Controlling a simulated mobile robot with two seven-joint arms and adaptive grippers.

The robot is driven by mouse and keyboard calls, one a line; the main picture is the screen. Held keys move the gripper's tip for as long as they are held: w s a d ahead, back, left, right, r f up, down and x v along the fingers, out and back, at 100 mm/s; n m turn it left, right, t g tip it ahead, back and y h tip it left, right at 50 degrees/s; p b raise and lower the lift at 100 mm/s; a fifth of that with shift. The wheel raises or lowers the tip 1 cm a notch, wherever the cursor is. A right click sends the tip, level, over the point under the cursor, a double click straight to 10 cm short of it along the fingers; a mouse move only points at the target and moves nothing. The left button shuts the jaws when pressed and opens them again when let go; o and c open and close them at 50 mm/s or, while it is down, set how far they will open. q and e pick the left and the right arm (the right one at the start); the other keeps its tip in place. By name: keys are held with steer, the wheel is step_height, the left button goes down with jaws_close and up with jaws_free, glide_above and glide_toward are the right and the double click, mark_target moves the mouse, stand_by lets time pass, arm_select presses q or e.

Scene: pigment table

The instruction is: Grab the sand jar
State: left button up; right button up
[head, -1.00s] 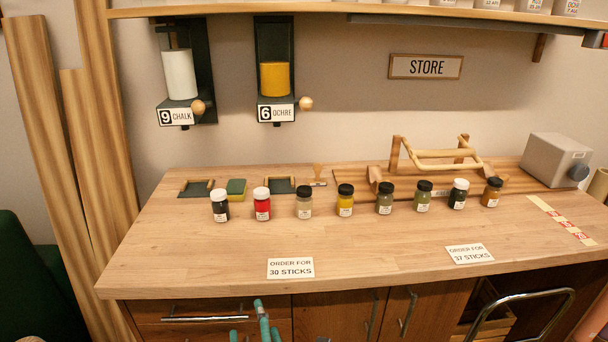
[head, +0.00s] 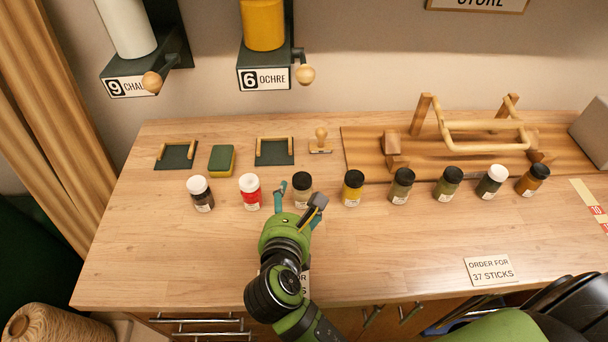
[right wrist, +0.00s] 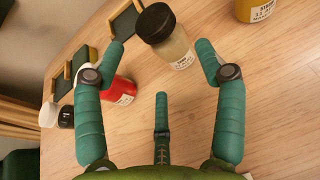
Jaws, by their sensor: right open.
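The sand jar (head: 301,186) looks like the third from the left in the row, pale beige with a black lid. It stands upright on the table. In the right wrist view the beige jar (right wrist: 175,50) is between and just beyond my fingertips, with its label partly readable. My right gripper (head: 300,203) is open, with its fingers reaching toward this jar from the front; it also shows in the right wrist view (right wrist: 160,52). The jar is not held. My left gripper is not in view.
The red jar (head: 250,192) stands close on the left and the yellow jar (head: 353,188) on the right. Several other jars continue the row. Behind are a green sponge (head: 222,159), a stamp (head: 320,142) and a wooden rack (head: 365,150). An order card (head: 489,270) lies front right.

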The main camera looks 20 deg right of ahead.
mark_target(297, 194)
steer(key=p+x, duration=0.1)
steer(key=x, duration=0.4)
steer(key=shift+w+d+f, duration=0.15)
steer(key=shift+w+f, duration=0.1)
steer(key=shift+s, duration=0.1)
steer(key=shift+c, duration=1.2)
steer(key=c, duration=0.7)
